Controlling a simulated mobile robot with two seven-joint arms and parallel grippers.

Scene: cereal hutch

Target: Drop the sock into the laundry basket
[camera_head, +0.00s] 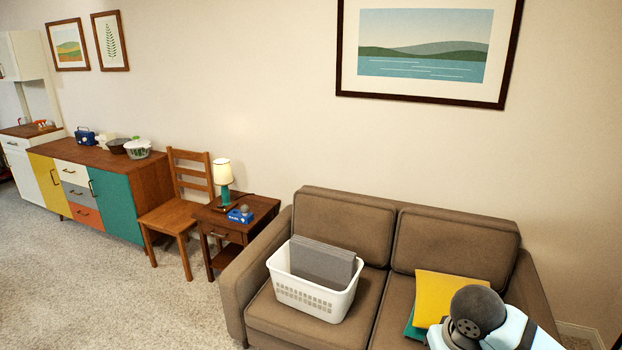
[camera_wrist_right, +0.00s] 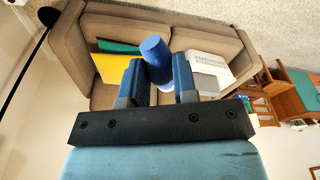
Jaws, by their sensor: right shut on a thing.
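My right gripper (camera_wrist_right: 157,68) is shut on a blue rolled sock (camera_wrist_right: 155,50), which sticks out between the two blue-padded fingers in the right wrist view. The white laundry basket (camera_head: 312,299) stands upright on the left seat of the brown sofa, with grey folded cloth in it. The basket (camera_wrist_right: 208,67) also shows in the right wrist view, beyond and to the right of the held sock and apart from it. In the head view only part of my right arm shows at the lower right; its gripper and the sock are out of that view. My left gripper is in neither view.
The brown sofa (camera_head: 262,307) carries a yellow cushion (camera_head: 437,293) and a green cushion (camera_head: 413,326) on its right seat. A side table (camera_head: 250,226) with a lamp (camera_head: 223,178) stands left of the sofa, beside a wooden chair (camera_head: 173,214). Open carpet lies at the front left.

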